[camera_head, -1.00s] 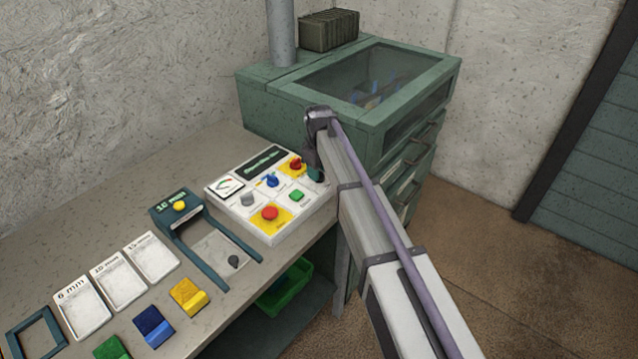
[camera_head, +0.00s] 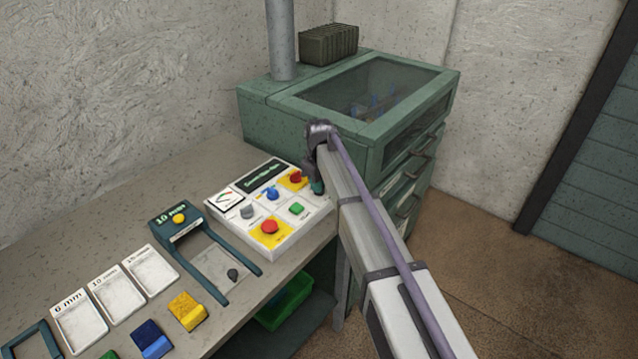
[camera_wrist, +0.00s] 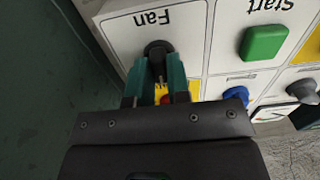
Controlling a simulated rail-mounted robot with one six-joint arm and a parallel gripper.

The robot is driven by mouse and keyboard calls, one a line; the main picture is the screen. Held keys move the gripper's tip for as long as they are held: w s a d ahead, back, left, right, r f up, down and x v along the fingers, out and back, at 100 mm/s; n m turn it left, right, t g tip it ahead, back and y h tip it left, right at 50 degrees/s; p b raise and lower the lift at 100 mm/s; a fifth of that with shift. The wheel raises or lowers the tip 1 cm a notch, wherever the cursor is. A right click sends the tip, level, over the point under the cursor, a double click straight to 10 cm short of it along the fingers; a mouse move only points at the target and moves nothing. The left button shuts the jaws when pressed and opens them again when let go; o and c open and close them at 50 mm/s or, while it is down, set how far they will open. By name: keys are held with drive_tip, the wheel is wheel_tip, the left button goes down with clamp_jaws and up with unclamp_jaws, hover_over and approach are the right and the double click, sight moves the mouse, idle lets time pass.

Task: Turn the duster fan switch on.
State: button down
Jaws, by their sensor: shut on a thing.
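The white control panel (camera_head: 296,232) sits on the bench beside the green cabinet. In the wrist view, the fan switch is a black knob (camera_wrist: 157,46) on a white tile lettered "Fan", which appears upside down. My gripper (camera_wrist: 157,72) has its teal fingers shut on this knob, one on each side. Part of the knob is hidden between the fingers, so its on or off position cannot be told. In the head view, my gripper (camera_head: 318,187) is at the panel's right edge, and my arm hides the fan switch.
A green Start button (camera_wrist: 263,43) and a blue knob (camera_wrist: 236,94) are close beside my gripper. The green cabinet (camera_head: 285,115) stands close behind my arm. Trays and coloured blocks, such as the yellow block (camera_head: 187,311), lie on the bench (camera_head: 120,225) at left.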

drive_tip(key=shift+m, duration=0.3)
drive_tip(key=m, duration=1.1)
idle(0.4)
drive_tip(key=c, duration=1.1)
unclamp_jaws()
wheel_tip(320, 180, up, 11)
drive_tip(key=p, duration=1)
drive_tip(key=shift+f+p, duration=0.1)
drive_tip(key=shift+p, duration=0.3)
